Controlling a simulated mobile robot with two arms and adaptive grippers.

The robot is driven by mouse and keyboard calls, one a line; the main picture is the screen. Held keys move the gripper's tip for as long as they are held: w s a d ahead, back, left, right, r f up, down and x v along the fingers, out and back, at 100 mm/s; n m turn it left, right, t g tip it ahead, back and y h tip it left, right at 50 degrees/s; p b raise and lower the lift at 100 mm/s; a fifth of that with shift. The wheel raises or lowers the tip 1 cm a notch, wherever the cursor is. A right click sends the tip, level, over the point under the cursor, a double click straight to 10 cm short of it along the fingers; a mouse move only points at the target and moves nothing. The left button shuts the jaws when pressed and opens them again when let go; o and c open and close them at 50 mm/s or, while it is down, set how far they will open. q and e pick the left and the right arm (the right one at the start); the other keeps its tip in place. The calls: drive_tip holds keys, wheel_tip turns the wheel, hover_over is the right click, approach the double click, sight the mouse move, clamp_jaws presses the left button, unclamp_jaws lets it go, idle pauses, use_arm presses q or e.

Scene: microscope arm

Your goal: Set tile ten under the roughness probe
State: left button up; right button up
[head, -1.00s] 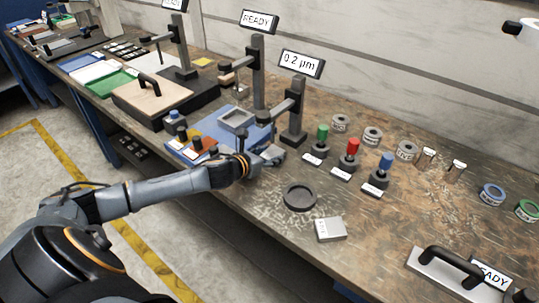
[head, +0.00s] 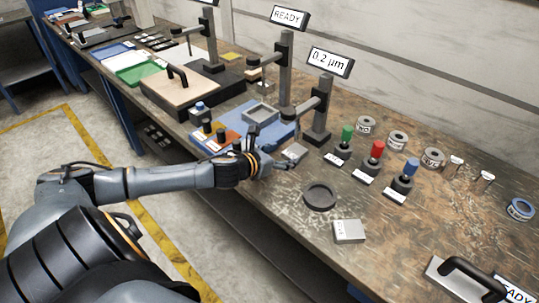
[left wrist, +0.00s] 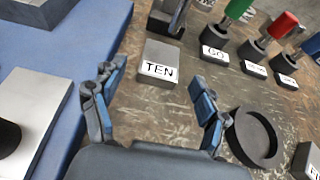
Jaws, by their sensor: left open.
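Tile ten (left wrist: 159,62) is a small grey block with a white label reading TEN, flat on the bench. It also shows in the head view (head: 294,152), in front of the base of the roughness probe stand (head: 321,118) whose display (head: 331,62) reads 0.2 µm. In the left wrist view the stand's dark base (left wrist: 166,22) is just beyond the tile. I cannot tell whether the probe tip is over it. My left gripper (head: 272,150) is open and empty, its fingers (left wrist: 157,77) spread on the near side of the tile. My right gripper is out of view.
A black ring-shaped dish (head: 320,197) and another labelled tile (head: 349,231) lie to the right. Green, red (head: 371,160) and blue-handled pieces stand beyond. A blue plate (head: 243,118) with a grey frame lies left of the gripper.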

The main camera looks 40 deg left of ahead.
use_arm(q)
drive_tip(key=v, duration=0.5)
drive_tip(key=shift+v, duration=1.1)
